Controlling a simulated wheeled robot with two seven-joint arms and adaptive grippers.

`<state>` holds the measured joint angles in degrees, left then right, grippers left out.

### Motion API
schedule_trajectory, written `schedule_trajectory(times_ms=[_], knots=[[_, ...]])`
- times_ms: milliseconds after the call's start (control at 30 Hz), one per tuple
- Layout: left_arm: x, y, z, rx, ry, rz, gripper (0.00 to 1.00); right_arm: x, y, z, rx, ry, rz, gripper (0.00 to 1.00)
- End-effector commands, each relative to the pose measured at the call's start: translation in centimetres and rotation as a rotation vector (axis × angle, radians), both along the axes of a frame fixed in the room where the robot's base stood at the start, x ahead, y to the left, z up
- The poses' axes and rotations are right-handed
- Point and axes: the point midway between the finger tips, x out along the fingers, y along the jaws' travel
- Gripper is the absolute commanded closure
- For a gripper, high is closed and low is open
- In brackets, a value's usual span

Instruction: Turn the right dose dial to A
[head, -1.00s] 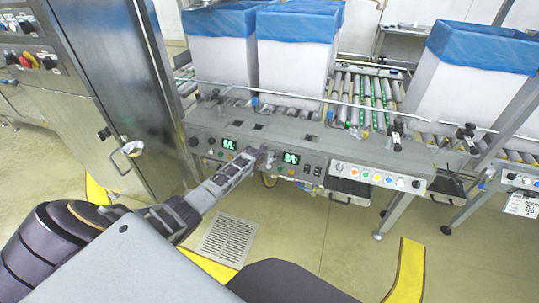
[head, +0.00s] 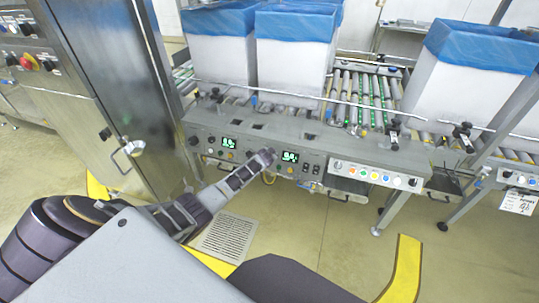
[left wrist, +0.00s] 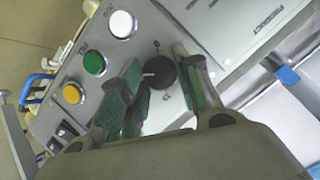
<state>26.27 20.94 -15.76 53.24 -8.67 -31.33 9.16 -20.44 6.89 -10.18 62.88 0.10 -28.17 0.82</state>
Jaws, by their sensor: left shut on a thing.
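The right dose dial (left wrist: 160,72) is a round black knob with a pale mark, seen in the left wrist view on a grey panel. My left gripper (head: 268,156) reaches the front panel just left of the right green display (head: 290,157). In the left wrist view its green-padded fingers stand on either side of the dial, shut on it. In the head view the gripper hides the dial. Small lettering by the dial is too blurred to read, so I cannot tell its setting. My right gripper is not in view.
White, green and yellow buttons (left wrist: 95,62) sit beside the dial in the left wrist view. A left green display (head: 229,144) is on the same panel. Blue-lined white boxes (head: 292,62) stand on the roller conveyor behind. A steel cabinet (head: 105,80) is at left.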

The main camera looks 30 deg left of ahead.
Motion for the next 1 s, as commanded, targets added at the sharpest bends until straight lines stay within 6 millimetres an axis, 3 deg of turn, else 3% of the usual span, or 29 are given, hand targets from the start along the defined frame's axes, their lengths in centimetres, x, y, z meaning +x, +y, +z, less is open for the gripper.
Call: schedule_trajectory(times_ms=[400, 967, 1000], knots=[[-0.3, -0.2, -0.7, 0.195, 0.056, -0.071, 0.91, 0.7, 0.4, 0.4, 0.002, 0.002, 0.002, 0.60], [-0.3, -0.2, -0.6, 0.227, 0.064, -0.083, 0.91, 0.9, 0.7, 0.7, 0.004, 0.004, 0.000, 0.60], [-0.3, -0.2, -0.6, 0.227, 0.064, -0.082, 0.62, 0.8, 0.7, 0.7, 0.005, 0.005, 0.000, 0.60]])
